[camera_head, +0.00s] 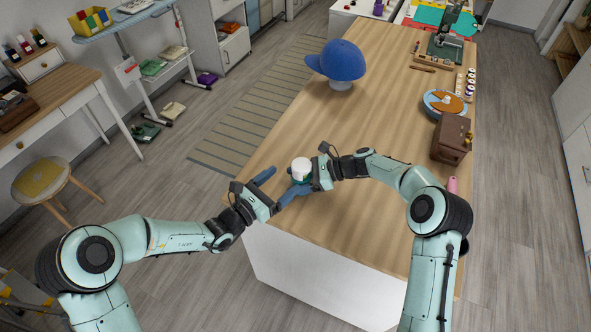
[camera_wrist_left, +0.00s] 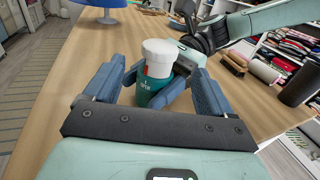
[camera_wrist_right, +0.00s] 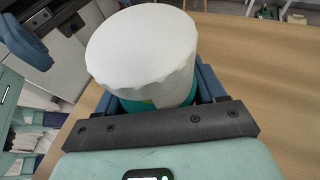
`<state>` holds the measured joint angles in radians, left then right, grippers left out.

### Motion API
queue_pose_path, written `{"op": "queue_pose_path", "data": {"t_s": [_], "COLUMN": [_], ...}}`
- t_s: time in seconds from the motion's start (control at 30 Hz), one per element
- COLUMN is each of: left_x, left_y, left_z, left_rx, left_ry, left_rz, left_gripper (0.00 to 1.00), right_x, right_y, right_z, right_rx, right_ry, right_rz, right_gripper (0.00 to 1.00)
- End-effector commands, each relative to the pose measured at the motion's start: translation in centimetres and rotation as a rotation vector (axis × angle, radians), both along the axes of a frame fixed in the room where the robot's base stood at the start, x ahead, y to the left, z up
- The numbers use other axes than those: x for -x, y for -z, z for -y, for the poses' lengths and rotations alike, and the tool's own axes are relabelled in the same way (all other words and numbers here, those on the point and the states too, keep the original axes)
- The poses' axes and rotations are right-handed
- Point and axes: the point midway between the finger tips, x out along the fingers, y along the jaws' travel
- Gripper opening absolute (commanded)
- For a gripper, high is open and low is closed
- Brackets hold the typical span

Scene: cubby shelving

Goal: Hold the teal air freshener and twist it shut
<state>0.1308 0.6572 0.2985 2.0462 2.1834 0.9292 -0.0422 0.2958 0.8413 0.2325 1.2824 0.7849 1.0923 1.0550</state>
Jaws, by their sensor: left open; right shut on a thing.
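The air freshener has a teal body (camera_wrist_left: 150,93) and a white cap (camera_wrist_left: 158,57). It stands upright near the table's near left edge; the white cap also shows in the head view (camera_head: 301,169). My right gripper (camera_head: 302,183) is shut on the teal body from the right, below the cap. In the right wrist view the white cap (camera_wrist_right: 143,55) fills the middle and hides most of the body and the fingers. My left gripper (camera_head: 277,188) is open, its fingers spread on either side of the freshener, apart from the cap.
The wooden table (camera_head: 347,128) is clear around the freshener. A blue cap on a stand (camera_head: 341,62) is farther back. A brown box (camera_head: 452,138), a blue plate (camera_head: 432,107) and a pink item (camera_head: 452,185) lie along the right side.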

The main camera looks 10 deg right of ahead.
Motion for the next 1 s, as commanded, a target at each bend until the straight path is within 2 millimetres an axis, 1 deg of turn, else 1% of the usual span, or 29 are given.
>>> {"op": "queue_pose_path", "data": {"t_s": [0.03, 0.1, 0.3, 0.5, 0.73, 0.77, 0.8, 0.87, 0.9, 1.0], "left_x": [-0.6, -1.5, -3.1, -3.7, -3.7, -3.7, -3.7, -3.7, -3.7, -3.7], "left_y": [0.0, 0.0, 0.0, -0.1, -0.1, -0.1, -0.1, -0.1, -0.1, -0.1], "left_z": [1.0, 2.1, 4.2, 4.9, 4.9, 4.9, 4.9, 4.9, 4.9, 4.9], "left_rx": [0.003, 0.002, 0.002, 0.002, 0.002, 0.002, 0.002, 0.002, 0.002, 0.002], "left_ry": [0.003, 0.003, 0.002, 0.0, 0.0, 0.0, 0.0, 0.0, 0.0, 0.0], "left_rz": [0.001, 0.002, 0.001, 0.0, 0.0, 0.0, 0.0, 0.0, 0.0, 0.0], "left_gripper": [0.84, 0.84, 0.84, 0.84, 0.84, 0.74, 0.61, 0.42, 0.29, 0.27], "right_x": [0.0, 0.0, 0.0, 0.0, 0.0, 0.0, 0.0, 0.0, 0.0, 0.0], "right_y": [-0.1, -0.1, -0.1, 0.0, 0.0, 0.0, 0.0, 0.0, 0.0, 0.0], "right_z": [0.0, 0.0, 0.0, 0.0, 0.0, 0.0, 0.0, 0.0, 0.0, 0.0], "right_rx": [-0.001, -0.001, -0.001, -0.001, -0.001, -0.001, -0.001, -0.001, -0.001, -0.001], "right_ry": [0.0, 0.0, 0.0, 0.0, 0.0, 0.0, 0.0, 0.0, 0.0, 0.0], "right_rz": [0.001, 0.001, 0.001, 0.001, 0.001, 0.001, 0.001, 0.001, 0.001, 0.001], "right_gripper": [0.33, 0.33, 0.33, 0.33, 0.33, 0.33, 0.33, 0.33, 0.33, 0.33]}}
